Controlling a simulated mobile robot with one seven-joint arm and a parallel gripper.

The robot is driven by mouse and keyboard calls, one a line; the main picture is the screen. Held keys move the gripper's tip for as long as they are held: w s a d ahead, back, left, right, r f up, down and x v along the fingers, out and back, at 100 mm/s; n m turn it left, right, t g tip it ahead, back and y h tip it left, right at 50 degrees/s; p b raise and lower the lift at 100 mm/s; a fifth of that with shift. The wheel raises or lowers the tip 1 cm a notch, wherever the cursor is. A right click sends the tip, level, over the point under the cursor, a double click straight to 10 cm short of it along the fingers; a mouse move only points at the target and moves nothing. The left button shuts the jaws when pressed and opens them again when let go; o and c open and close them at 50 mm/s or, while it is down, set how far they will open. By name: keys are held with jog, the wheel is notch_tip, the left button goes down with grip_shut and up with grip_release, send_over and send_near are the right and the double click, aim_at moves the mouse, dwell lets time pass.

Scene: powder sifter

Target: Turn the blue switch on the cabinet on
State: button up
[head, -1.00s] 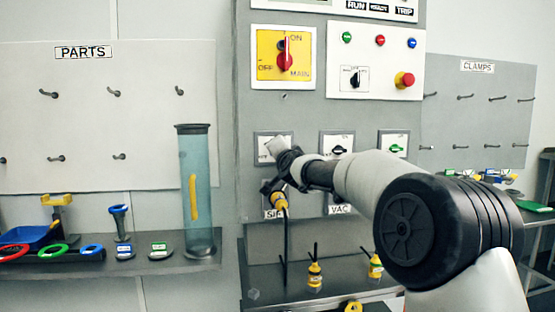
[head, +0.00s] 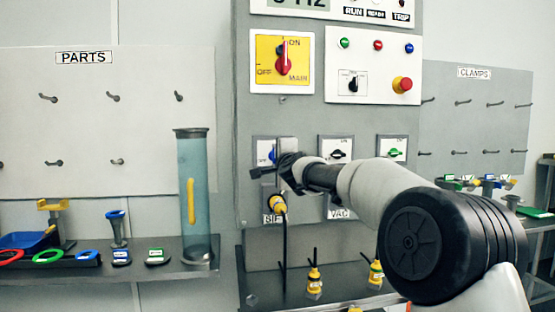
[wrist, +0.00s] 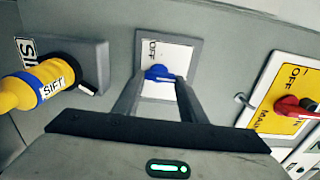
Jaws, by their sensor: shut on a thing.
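The blue switch (wrist: 158,73) is on a white plate in a grey frame on the cabinet. In the wrist view its handle lies roughly crosswise, and the word OFF stands above it on the plate. My gripper (wrist: 160,82) is shut on it, one finger at each side. In the head view my gripper (head: 284,152) is in front of the plate, and the blue switch (head: 272,155) shows only in part beside it. The word ON on its plate cannot be made out.
Above is the yellow main switch panel (head: 265,72) with a red handle. Below is a yellow SIFT plug (head: 278,204) with a hanging cable. The black VAC switch (head: 338,154) and green switch (head: 396,153) are to the right.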

dwell(0.4)
jog(key=o, duration=1.1)
jog(key=shift+c, duration=0.2)
jog(key=b+v, duration=0.1)
jog(key=v, duration=1.6)
jog(key=shift+s, duration=0.2)
